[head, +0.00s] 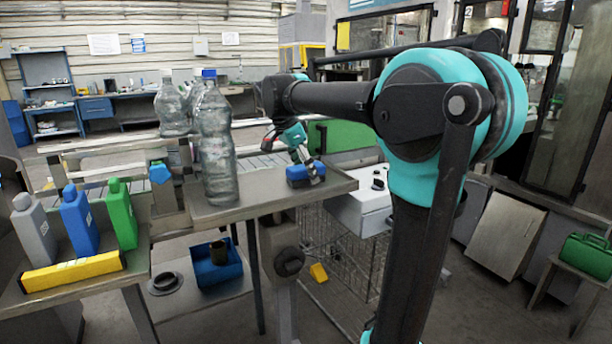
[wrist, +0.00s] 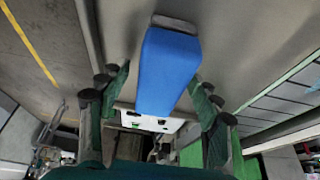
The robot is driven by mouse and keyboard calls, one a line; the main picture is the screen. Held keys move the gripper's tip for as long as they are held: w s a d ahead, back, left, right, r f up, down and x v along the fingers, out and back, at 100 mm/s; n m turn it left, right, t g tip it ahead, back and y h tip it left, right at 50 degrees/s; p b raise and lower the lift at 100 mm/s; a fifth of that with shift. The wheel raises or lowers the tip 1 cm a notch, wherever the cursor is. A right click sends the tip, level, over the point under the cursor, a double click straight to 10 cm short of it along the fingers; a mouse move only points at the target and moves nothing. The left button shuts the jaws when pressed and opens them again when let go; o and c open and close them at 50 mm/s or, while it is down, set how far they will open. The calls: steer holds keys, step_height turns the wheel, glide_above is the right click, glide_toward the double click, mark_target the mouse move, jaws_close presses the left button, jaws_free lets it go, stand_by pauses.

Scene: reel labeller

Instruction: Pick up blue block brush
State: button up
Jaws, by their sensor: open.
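The blue block brush (head: 300,176) lies near the right end of the grey metal table. In the wrist view the brush (wrist: 168,70) is a long blue block with a dark grey strip at its far end. My gripper (head: 311,170) is down at the brush. In the wrist view my gripper (wrist: 162,88) is open, with one finger on each side of the block. Gaps seem to show between the fingers and the block; I cannot tell whether either touches. The fingers partly cover the brush in the head view.
Clear plastic bottles (head: 217,150) stand left of the brush on the grey table (head: 262,204). A white control box (head: 362,208) is just right of the table. Grey, blue and green bottles and a yellow bar (head: 72,271) are on the left table.

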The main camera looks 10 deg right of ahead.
steer(key=shift+f, duration=0.2)
stand_by(0.6)
steer(key=shift+c, duration=0.6)
jaws_close()
steer(key=shift+r, duration=0.1)
